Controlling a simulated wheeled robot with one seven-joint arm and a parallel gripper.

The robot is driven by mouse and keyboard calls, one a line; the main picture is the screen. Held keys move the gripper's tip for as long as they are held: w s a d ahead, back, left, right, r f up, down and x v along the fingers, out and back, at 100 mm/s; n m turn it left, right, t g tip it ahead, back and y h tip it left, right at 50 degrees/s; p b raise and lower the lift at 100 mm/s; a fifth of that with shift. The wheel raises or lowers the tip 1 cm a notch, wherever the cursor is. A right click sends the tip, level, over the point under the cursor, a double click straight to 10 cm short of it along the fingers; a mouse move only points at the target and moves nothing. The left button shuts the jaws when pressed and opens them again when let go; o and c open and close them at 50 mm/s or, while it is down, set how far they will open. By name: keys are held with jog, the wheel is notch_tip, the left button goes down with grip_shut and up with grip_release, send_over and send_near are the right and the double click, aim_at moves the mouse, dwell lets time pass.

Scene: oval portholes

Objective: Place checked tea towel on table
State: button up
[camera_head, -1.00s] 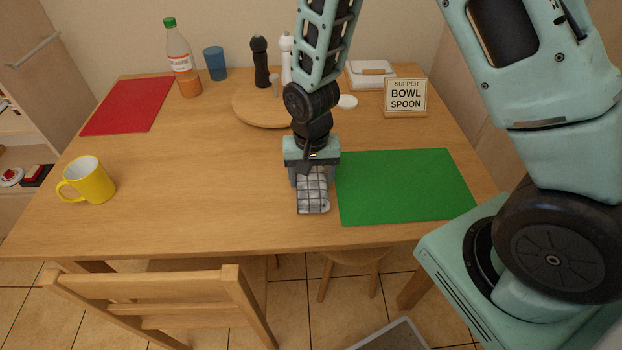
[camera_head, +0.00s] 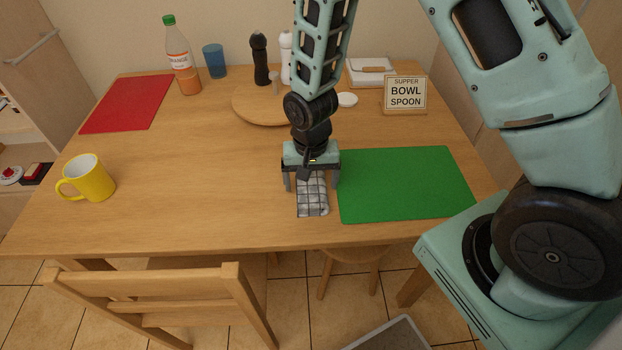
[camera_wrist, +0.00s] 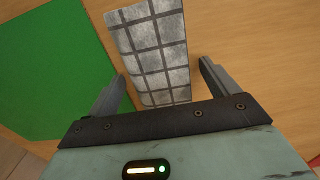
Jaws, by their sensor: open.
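The checked tea towel (camera_head: 313,199) is a folded grey-white strip with dark lines. It lies on the wooden table (camera_head: 220,205), just left of the green mat. In the wrist view the towel (camera_wrist: 153,50) lies flat and passes between my fingers. My gripper (camera_head: 311,188) is open above the towel's far end, with a finger on each side. In the wrist view my gripper (camera_wrist: 160,85) has a gap between each finger and the towel. The gripper hides the towel's far end in the head view.
A green mat (camera_head: 405,185) lies right of the towel, and a yellow mug (camera_head: 88,178) stands at left. Behind are a round board (camera_head: 255,108), mills (camera_head: 260,60), a bottle (camera_head: 181,60), a blue cup (camera_head: 214,62) and a sign (camera_head: 405,94). The table between mug and towel is clear.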

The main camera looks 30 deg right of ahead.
aim_at(311, 180)
notch_tip(311, 180, up, 12)
jog(key=s+a+r+n, duration=0.4)
jog(key=s+r+n, duration=0.1)
jog(key=s, duration=0.5)
jog(key=s+a+r+n, duration=0.3)
jog(key=s+r+n, duration=0.2)
jog(key=s+n, duration=0.2)
jog(key=s, duration=0.2)
jog(key=shift+s+a+y, duration=0.3)
jog(key=shift+s+a, duration=0.1)
jog(key=shift+r, duration=0.1)
jog(key=shift+r+p, duration=0.55)
